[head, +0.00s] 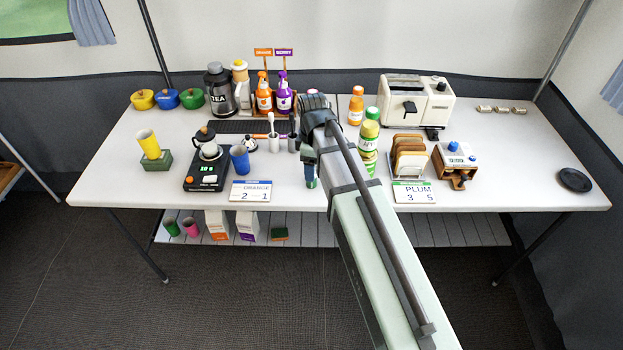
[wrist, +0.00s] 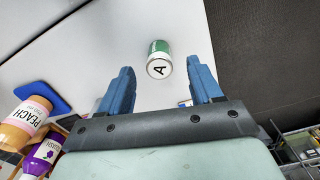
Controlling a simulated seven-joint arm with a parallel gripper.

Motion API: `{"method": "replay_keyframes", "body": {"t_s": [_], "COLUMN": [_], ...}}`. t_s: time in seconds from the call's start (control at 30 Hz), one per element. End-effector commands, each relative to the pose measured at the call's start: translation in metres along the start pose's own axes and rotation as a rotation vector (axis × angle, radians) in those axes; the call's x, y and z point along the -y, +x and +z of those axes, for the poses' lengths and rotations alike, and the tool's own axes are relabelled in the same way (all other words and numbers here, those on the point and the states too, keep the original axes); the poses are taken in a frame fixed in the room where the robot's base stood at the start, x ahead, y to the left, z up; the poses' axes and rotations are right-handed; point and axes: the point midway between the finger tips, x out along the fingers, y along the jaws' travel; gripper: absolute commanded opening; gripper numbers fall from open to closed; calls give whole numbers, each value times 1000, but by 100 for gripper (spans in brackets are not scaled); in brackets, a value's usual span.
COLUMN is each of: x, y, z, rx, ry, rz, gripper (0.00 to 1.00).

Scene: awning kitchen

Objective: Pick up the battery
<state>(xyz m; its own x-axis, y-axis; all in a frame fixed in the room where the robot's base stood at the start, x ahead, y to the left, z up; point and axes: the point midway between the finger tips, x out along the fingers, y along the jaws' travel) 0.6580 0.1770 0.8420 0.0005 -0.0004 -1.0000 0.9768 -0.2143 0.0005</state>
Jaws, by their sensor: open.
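A short cylinder (wrist: 159,60), green on its side with a white end marked "A", shows in the wrist view on the pale tabletop. It is the likeliest battery, but I cannot read more of its label. My gripper (wrist: 162,84) is open, with its two blue fingers apart and nothing seen held between them. The cylinder lies beyond the fingertips, roughly centred across the gap. In the head view my gripper (head: 310,182) is over the table's front middle, and my arm hides much of that area. I cannot clearly make out the cylinder there.
Bottles (head: 273,95) are behind. The table's front edge is close.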

Motion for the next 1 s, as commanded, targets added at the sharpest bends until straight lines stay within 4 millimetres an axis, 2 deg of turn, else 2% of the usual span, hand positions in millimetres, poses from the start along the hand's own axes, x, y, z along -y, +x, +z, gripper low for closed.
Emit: {"method": "replay_keyframes", "body": {"t_s": [0.23, 0.6, 0.87, 1.0], "x": [0, -1, -1, -1], "y": [10, 50, 53, 53], "z": [-1, -4, -4, -4], "rx": [0, 0, 0, 0], "ry": [0, 0, 0, 0], "rz": [0, 0, 0, 0], "gripper": [64, 64, 64, 54]}}
